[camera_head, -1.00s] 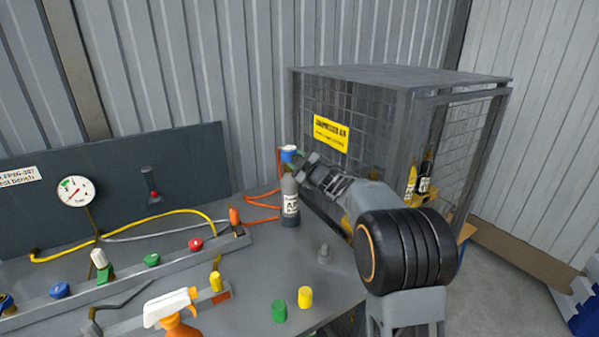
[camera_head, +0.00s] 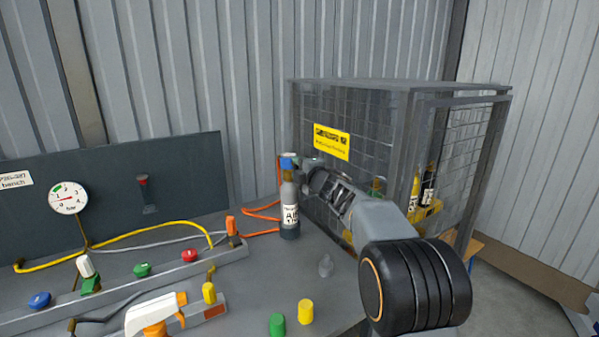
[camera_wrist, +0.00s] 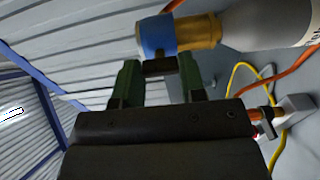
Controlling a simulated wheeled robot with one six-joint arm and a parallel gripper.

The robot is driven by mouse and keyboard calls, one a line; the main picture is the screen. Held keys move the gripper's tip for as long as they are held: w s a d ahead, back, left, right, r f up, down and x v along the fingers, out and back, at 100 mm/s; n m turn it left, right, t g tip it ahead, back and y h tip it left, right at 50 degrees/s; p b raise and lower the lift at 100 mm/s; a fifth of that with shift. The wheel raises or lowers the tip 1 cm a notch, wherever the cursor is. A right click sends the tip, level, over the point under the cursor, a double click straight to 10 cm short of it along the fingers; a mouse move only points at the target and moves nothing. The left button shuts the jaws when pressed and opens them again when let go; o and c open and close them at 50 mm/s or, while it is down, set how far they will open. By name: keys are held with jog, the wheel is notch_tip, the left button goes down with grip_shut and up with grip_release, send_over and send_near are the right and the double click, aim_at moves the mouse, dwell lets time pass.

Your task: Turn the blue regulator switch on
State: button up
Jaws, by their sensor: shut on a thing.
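The blue regulator (camera_head: 288,160) sits on top of a grey cylinder with a white label (camera_head: 290,210), which stands upright on the bench. In the wrist view the regulator (camera_wrist: 156,34) is a blue body on a brass neck, with a dark switch tab (camera_wrist: 160,66) on its near side. My gripper (camera_wrist: 159,75) has green fingers on either side of this tab and is shut on it. In the head view my gripper (camera_head: 304,165) reaches the regulator from the right; its fingertips are too small there to make out the contact.
A mesh cage (camera_head: 350,110) with a yellow sign stands close behind and right of my arm. A spray bottle (camera_head: 155,313), green cap (camera_head: 277,325), yellow cap (camera_head: 305,311) and gauge (camera_head: 68,198) are left or in front. An orange hose (camera_head: 262,212) runs beside the cylinder.

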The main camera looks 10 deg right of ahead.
dwell(0.4)
jog(key=o, duration=0.9)
jog(key=shift+o, duration=0.2)
jog(key=shift+s, duration=0.1)
jog(key=v, duration=1.3)
jog(key=shift+s+b, duration=0.25)
jog(key=shift+b, duration=0.15)
jog(key=shift+d, duration=0.2)
